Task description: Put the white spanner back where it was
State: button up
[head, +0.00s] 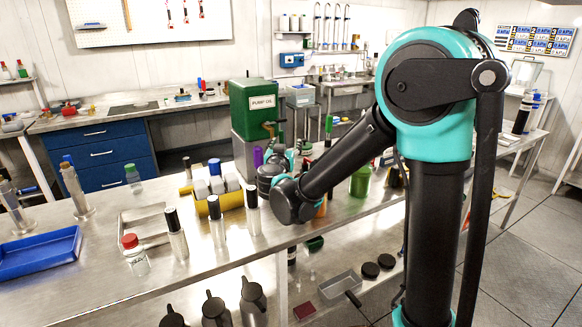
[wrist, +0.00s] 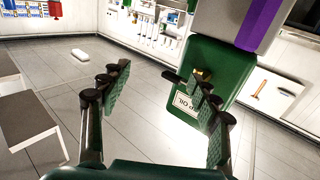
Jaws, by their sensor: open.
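I cannot make out a white spanner for sure in either view. A pegboard (head: 150,18) with hanging tools is on the back wall at the top left of the head view; a small blue and pale tool (head: 91,26) hangs at its left. The pegboard also shows at the right of the wrist view (wrist: 276,80). My gripper (wrist: 165,92) is open, with nothing between its two green-padded fingers. In the head view my gripper (head: 272,172) is partly hidden by the arm, above the workbench near the green pump oil box (head: 254,108).
The steel workbench (head: 110,270) holds several bottles, a blue tray (head: 38,254) and a yellow holder (head: 229,202). A green box and a purple object (wrist: 262,22) are close beyond my fingers in the wrist view. A white object (wrist: 80,56) lies on open floor.

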notch_tip(320, 180, down, 8)
jog(key=w, duration=0.1)
jog(key=shift+w+d, duration=0.15)
jog(key=shift+w, duration=3.7)
grip_shut()
